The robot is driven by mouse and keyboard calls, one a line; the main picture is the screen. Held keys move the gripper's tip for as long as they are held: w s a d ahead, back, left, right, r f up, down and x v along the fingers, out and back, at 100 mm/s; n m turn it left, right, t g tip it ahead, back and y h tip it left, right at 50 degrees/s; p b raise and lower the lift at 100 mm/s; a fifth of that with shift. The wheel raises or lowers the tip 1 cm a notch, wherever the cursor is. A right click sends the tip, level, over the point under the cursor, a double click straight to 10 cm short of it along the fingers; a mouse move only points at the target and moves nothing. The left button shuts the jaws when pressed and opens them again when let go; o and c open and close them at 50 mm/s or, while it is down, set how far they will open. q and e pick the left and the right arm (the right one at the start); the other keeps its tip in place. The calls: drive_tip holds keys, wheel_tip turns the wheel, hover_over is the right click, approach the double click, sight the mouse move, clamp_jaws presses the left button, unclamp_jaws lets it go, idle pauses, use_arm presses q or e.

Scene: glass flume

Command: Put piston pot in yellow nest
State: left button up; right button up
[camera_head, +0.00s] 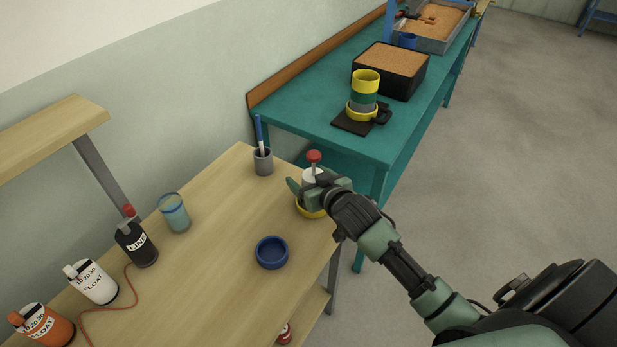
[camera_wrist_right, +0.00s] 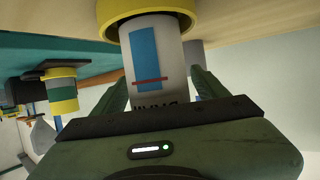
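The piston pot (camera_head: 311,177) is white with a red knob on top and stands upright at the right edge of the wooden table. The wrist view shows its white side (camera_wrist_right: 150,65) with a blue patch and red line. The yellow nest (camera_head: 308,212) is a ring beneath it. In the wrist view the ring (camera_wrist_right: 105,12) covers the pot's lower end, so the pot seems to be inside it; how deep is hidden. My right gripper (camera_head: 305,187) has its fingers close along both sides of the pot and appears shut on it. My left gripper is not in view.
A blue ring (camera_head: 272,253) lies nearby on the table, with a grey cup (camera_head: 263,162) behind. A glass jar (camera_head: 174,213) and several bottles stand left. The teal bench (camera_head: 300,115) beyond holds a yellow-green cup (camera_head: 365,88).

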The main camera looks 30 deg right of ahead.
drive_tip(key=v, duration=1.2)
drive_tip(key=shift+r+b, duration=0.15)
drive_tip(key=shift+b, duration=0.25)
